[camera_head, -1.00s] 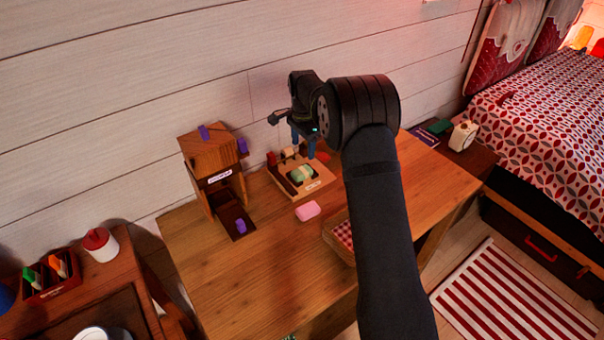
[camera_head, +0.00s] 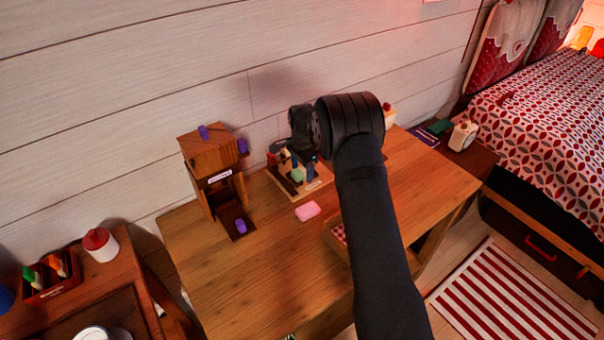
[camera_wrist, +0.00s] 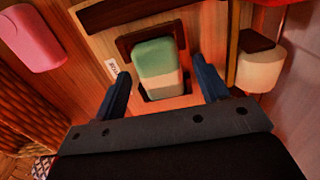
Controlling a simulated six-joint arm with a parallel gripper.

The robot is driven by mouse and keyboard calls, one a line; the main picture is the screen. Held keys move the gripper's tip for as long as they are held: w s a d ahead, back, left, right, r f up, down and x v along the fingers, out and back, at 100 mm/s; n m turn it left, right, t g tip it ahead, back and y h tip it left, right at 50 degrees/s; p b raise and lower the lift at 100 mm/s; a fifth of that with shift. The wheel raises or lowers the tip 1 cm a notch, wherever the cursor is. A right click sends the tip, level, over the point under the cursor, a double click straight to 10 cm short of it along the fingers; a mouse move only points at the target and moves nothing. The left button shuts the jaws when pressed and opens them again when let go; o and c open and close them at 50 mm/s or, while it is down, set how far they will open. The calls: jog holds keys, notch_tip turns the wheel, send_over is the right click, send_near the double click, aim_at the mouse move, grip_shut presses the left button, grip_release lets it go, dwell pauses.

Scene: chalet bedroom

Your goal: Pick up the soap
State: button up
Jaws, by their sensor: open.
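A green and cream soap-like bar (camera_head: 298,175) sits in a square recess of a wooden tray (camera_head: 313,187) on the table. In the wrist view the bar (camera_wrist: 158,68) lies between and just beyond the two blue fingers of my gripper (camera_wrist: 162,76). My gripper (camera_head: 297,164) is open and empty, low over the tray, with a finger on either side of the bar. I cannot tell whether the fingers touch it. A pink rounded bar (camera_head: 307,211), also soap-like, lies on the table in front of the tray; it shows at the wrist view's upper left (camera_wrist: 32,38).
A small wooden tower (camera_head: 210,165) with purple blocks stands left of the tray. A basket (camera_head: 334,236) lined with checked cloth is partly behind my arm. In the wrist view a cream, brown-topped object (camera_wrist: 260,66) stands right of my fingers. The table's front left (camera_head: 240,290) is clear.

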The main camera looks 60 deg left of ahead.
jog(key=c, duration=1.1)
jog(key=shift+c, duration=0.4)
jog(key=shift+r, duration=0.15)
